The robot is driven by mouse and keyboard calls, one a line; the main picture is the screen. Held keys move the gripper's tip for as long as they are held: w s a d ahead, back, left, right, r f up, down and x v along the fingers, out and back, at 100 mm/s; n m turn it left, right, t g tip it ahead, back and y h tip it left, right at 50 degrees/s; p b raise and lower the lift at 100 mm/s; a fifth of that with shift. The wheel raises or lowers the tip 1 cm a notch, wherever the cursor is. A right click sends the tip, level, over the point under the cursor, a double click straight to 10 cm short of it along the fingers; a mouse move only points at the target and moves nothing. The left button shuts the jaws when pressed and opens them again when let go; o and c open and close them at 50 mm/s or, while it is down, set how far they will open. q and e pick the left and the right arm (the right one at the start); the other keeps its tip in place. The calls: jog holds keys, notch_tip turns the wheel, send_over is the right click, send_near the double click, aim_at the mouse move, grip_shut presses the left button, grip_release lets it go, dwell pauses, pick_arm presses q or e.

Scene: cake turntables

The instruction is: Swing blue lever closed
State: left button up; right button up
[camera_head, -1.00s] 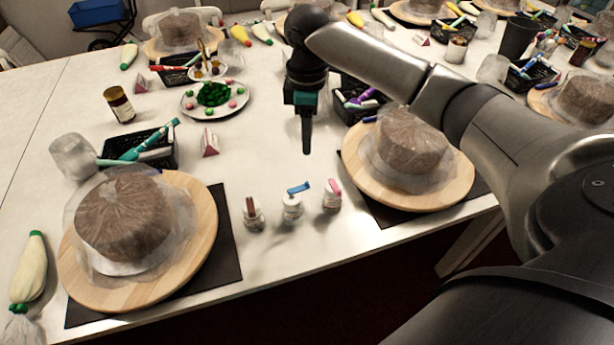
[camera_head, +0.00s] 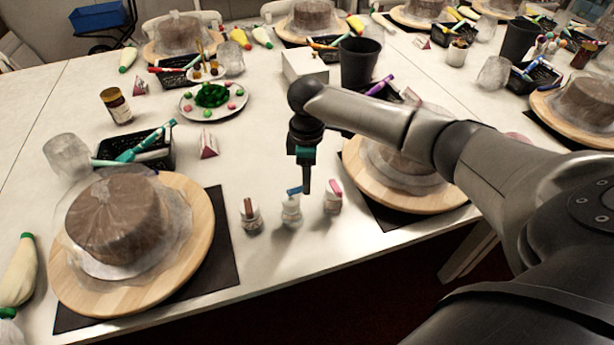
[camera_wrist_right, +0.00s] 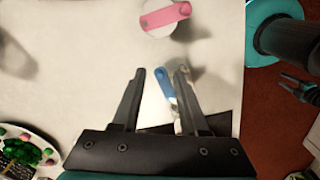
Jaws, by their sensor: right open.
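The middle one (camera_head: 291,214) has a blue lever (camera_head: 294,191) on top, partly hidden by my right gripper (camera_head: 306,187). The left bottle (camera_head: 250,218) has a brown lever, the right bottle (camera_head: 333,203) a pink one. In the right wrist view the blue lever (camera_wrist_right: 165,84) shows between the spread fingers of my open right gripper (camera_wrist_right: 160,76); I cannot tell whether they touch it. The pink lever (camera_wrist_right: 166,16) is at the top. I cannot make out my left gripper.
A wrapped cake on a wooden turntable (camera_head: 198,262) stands left of the bottles; another turntable (camera_head: 425,203) stands right, partly behind my arm. A plate of decorations (camera_head: 190,108) lies farther back. The table is clear just behind the bottles.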

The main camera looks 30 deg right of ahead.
jog(key=shift+c, duration=0.2)
grip_shut()
dwell(0.4)
jog(key=shift+s+r+p, duration=0.15)
jog(key=shift+p, duration=0.5)
jog(key=s+a+m+p, duration=0.3)
jog(key=a+m+p, duration=0.2)
jog(key=m+p, duration=1.3)
jog(key=shift+s+a+m+p, duration=0.25)
jog(key=shift+a+m+p, duration=0.05)
jog(key=shift+p, duration=0.4)
jog(key=shift+m, duration=0.3)
